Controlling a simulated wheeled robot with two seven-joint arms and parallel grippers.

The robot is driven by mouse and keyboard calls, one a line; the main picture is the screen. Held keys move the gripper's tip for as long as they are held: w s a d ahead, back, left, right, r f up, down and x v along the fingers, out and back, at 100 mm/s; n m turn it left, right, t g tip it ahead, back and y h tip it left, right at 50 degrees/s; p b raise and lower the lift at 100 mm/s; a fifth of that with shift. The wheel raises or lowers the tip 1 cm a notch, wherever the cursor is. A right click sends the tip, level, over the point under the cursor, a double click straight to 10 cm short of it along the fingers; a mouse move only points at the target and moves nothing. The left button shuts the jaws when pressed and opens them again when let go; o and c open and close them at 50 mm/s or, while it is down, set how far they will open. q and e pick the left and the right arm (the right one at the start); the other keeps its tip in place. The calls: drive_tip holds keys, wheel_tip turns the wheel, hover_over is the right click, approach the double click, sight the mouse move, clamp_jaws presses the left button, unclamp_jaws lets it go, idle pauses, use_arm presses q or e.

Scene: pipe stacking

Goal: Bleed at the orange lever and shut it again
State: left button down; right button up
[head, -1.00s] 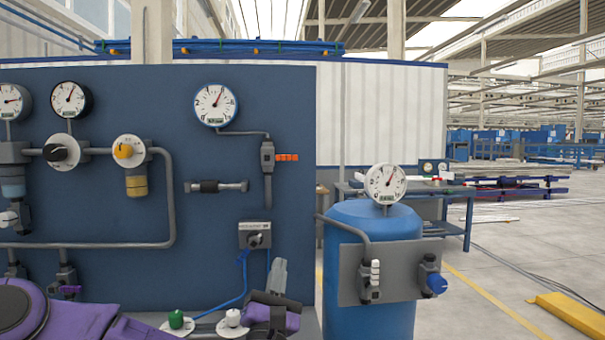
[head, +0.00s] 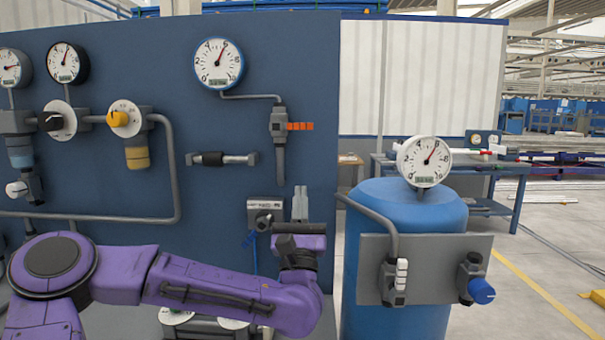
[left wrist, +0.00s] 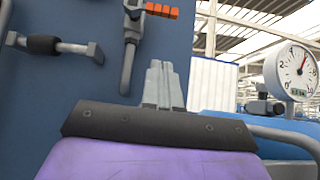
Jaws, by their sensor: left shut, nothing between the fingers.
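The orange lever (head: 300,126) sticks out to the right, level, from a grey valve (head: 278,124) on the vertical pipe below a blue-rimmed gauge (head: 218,64). The lever also shows at the top of the left wrist view (left wrist: 161,10). My left gripper (head: 300,203) is below the lever, fingers pointing up, shut and empty, and apart from it. Its closed fingers show in the left wrist view (left wrist: 163,84), with the lever beyond their tips. The gauge's needle points up and slightly right. My right gripper is not in view.
A blue tank (head: 405,215) with a gauge (head: 424,161), a white-handled valve (head: 401,275) and a blue knob (head: 481,290) stands right of the panel. A short horizontal pipe (head: 222,159) is left of the valve. A grey box (head: 265,213) sits close left of my fingers.

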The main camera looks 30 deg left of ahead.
sight(291, 126)
use_arm(q)
drive_tip(key=w+a+r+p, duration=0.3)
drive_tip(key=r+p, duration=0.3)
drive_tip(key=r, duration=0.4)
drive_tip(key=shift+w, duration=0.9)
drive_tip(key=shift+d, duration=0.1)
